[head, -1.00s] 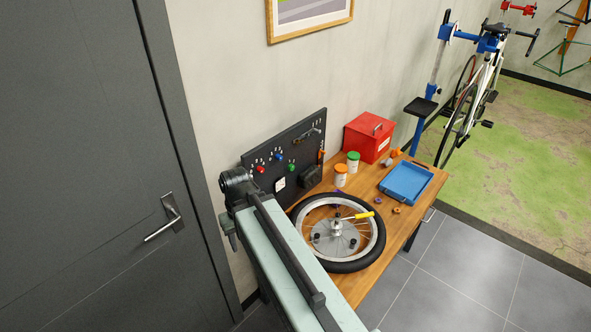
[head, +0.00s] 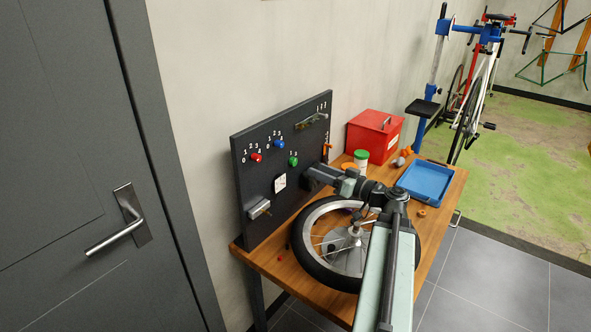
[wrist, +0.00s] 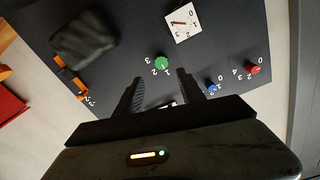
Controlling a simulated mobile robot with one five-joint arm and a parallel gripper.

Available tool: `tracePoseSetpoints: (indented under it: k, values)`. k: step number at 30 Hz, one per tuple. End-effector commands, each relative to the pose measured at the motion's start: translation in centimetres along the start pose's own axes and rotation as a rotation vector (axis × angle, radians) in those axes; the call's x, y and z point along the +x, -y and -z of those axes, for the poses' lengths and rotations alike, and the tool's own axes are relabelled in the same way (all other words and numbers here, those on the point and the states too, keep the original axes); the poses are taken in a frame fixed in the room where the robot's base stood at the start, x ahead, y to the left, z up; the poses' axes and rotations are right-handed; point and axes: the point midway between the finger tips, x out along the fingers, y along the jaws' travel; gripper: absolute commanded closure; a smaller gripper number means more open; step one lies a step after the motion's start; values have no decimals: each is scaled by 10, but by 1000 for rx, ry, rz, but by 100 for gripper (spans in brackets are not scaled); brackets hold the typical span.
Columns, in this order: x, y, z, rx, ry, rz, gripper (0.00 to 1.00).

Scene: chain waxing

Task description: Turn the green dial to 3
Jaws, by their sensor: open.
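The green dial (head: 293,161) is a small round knob on the dark pegboard (head: 250,205). It also shows in the wrist view (wrist: 161,63), with the figures 3, 2 and 1 beside it. I cannot make out which figure it points to. My gripper (wrist: 160,76) is open and empty. In the wrist view its fingers lie either side of the dial's line, with the dial just beyond the tips and apart from them. In the head view my arm reaches to the board from the right, below and right of the dial; the fingertips are hard to see.
A red dial (head: 256,157) and a blue dial (head: 279,144) sit nearby on the board. A white gauge (head: 280,183) is just below the green dial. A bicycle wheel (head: 312,217), a blue tray (head: 447,178) and a red box (head: 366,141) are on the bench.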

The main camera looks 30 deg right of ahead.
Motion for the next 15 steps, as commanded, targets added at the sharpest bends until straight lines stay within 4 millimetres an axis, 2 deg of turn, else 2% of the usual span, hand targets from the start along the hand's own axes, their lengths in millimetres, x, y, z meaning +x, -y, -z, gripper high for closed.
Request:
tracePoseSetpoints:
  k: [9,15]
  values:
    - [61,4,-1,1,6,13,54]
    - [80,6,-2,2,6,12,54]
